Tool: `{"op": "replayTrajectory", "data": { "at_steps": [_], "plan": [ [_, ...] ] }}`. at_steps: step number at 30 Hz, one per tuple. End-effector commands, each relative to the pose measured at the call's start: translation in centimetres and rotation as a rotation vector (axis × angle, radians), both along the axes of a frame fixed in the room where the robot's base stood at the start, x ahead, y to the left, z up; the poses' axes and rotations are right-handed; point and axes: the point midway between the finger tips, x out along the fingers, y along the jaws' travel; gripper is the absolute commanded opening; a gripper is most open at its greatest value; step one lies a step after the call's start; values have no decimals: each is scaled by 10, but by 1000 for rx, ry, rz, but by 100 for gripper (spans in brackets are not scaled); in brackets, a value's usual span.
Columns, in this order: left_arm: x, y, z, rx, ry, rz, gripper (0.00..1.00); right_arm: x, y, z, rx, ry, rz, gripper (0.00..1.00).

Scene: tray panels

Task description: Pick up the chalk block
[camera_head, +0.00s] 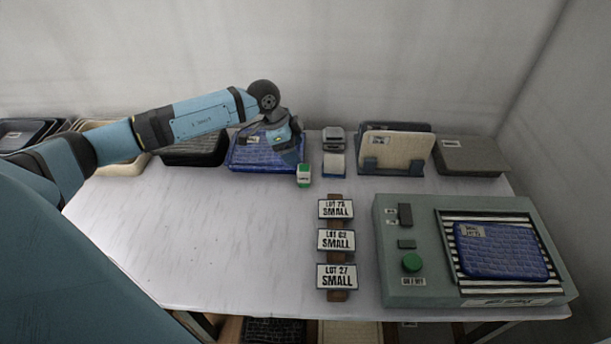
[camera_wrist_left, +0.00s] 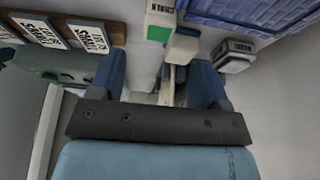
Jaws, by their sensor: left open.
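A small white block with a green end (camera_head: 304,176) stands on the table just in front of the blue tray; it also shows at the top of the left wrist view (camera_wrist_left: 160,22), with lettering too small to read surely. A white block with a blue-grey base (camera_head: 334,166) stands to its right. Which one is the chalk block I cannot tell for sure. My left gripper (camera_head: 297,158) is open over the table beside these blocks. In the left wrist view a white block (camera_wrist_left: 182,46) shows beyond the gap between the fingers (camera_wrist_left: 167,75). My right gripper is not in view.
A blue tray panel (camera_head: 240,168) lies left of the blocks, and a grey item (camera_head: 333,138) stands behind them. A rack (camera_head: 376,168) with upright panels is at the right. Lot signs (camera_head: 336,240) and a grey-green machine (camera_head: 390,290) are nearer. The left front table is clear.

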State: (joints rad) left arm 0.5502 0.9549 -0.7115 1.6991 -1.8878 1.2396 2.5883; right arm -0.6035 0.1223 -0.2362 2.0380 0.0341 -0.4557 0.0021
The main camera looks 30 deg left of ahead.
Motion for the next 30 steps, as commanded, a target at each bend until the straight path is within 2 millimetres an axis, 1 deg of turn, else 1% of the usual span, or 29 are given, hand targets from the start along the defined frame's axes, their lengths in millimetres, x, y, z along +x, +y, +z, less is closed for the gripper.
{"op": "replayTrajectory", "data": {
  "at_steps": [1, 3, 8, 10, 18, 21, 25, 26, 27, 29, 30],
  "plan": [
    [1, -3, -6, -1, 0, 0, 70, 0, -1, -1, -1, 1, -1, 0],
    [3, -5, -11, -2, -1, 0, 70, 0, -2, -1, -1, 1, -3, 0],
    [4, -7, -19, -2, -1, -1, 70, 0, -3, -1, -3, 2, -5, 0],
    [4, -9, -25, -1, 0, -2, 70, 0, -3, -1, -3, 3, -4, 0],
    [11, -21, -60, -1, -2, -2, 70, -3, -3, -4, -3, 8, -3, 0],
    [12, -22, -64, -1, -2, -2, 70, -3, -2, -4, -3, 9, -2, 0],
    [12, -22, -64, -1, -2, -1, 70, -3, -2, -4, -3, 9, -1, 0],
    [12, -22, -64, -1, -2, -1, 68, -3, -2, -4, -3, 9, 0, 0],
    [12, -22, -64, -1, -2, -1, 59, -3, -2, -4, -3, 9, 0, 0],
    [12, -22, -64, -1, -2, -2, 45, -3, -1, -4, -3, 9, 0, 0],
    [12, -22, -64, -1, -2, -2, 36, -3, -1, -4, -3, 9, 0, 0]
  ]
}}
